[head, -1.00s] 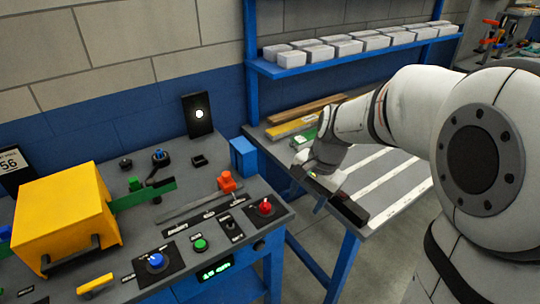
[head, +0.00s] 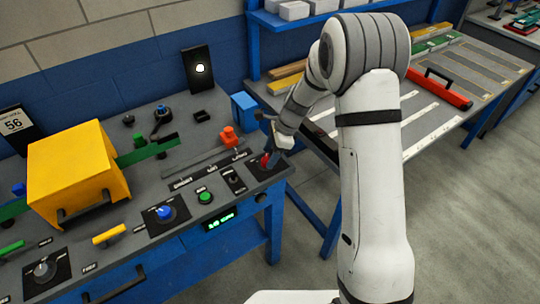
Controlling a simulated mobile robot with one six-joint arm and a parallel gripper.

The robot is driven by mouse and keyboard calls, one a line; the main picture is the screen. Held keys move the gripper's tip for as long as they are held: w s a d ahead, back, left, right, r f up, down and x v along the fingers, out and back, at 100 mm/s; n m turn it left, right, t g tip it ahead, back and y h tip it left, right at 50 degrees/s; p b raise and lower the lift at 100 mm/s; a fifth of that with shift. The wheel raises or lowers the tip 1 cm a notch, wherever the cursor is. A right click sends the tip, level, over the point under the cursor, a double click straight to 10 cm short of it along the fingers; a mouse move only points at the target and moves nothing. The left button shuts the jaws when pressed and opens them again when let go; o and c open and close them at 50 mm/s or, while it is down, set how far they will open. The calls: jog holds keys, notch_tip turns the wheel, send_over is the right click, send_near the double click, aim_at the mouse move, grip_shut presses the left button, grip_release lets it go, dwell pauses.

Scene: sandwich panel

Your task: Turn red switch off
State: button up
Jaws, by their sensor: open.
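The red switch (head: 265,160) is a small red knob on a black plate at the right end of the grey machine panel (head: 155,198). My gripper (head: 271,158) reaches down over that corner of the panel, with its fingertips right at the red knob. It is open. The fingers partly cover the knob, and I cannot tell whether they touch it or which way the knob is set.
A red-orange knob (head: 229,137) on a slider stands just behind. A green button (head: 205,197), a blue knob (head: 166,213) and a black toggle plate (head: 233,180) lie to the left. A yellow box (head: 78,175) stands farther left. The workbench (head: 425,125) is behind my arm.

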jog(key=shift+x, duration=0.95)
jog(key=shift+c, duration=0.3)
